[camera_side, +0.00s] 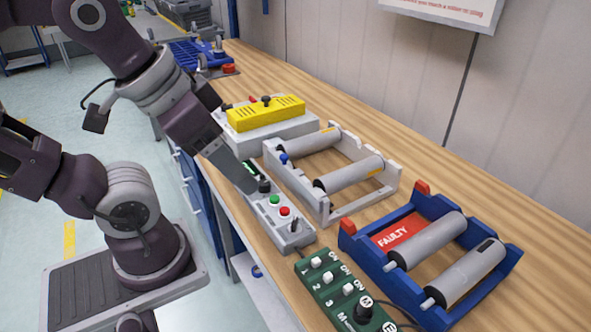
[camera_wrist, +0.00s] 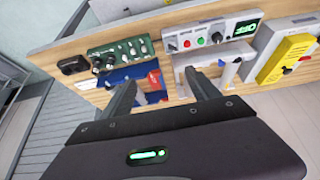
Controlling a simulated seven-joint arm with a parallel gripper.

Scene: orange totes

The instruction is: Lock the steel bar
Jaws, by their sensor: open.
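A light-grey frame (camera_side: 325,204) holds two grey steel bars, one farther back (camera_side: 312,142) and one nearer (camera_side: 350,173). A small blue knob (camera_side: 283,158) sits on the frame's left side. In the wrist view the frame (camera_wrist: 229,72) is partly hidden behind a finger. A grey control box (camera_side: 270,222) stands left of the frame, with a black knob, a green button, a red button and a toggle; its small green display (camera_wrist: 246,27) is lit. My gripper (camera_side: 249,188) is open and empty, low over the control box near its black knob. Whether it touches is unclear.
A blue frame (camera_side: 408,291) marked "FAULTY" holds two more grey bars at the right. A green control box (camera_side: 338,290) stands in front of it. A yellow-topped box (camera_side: 266,113) is behind the grey frame. The bench (camera_side: 431,172) is clear along the wall.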

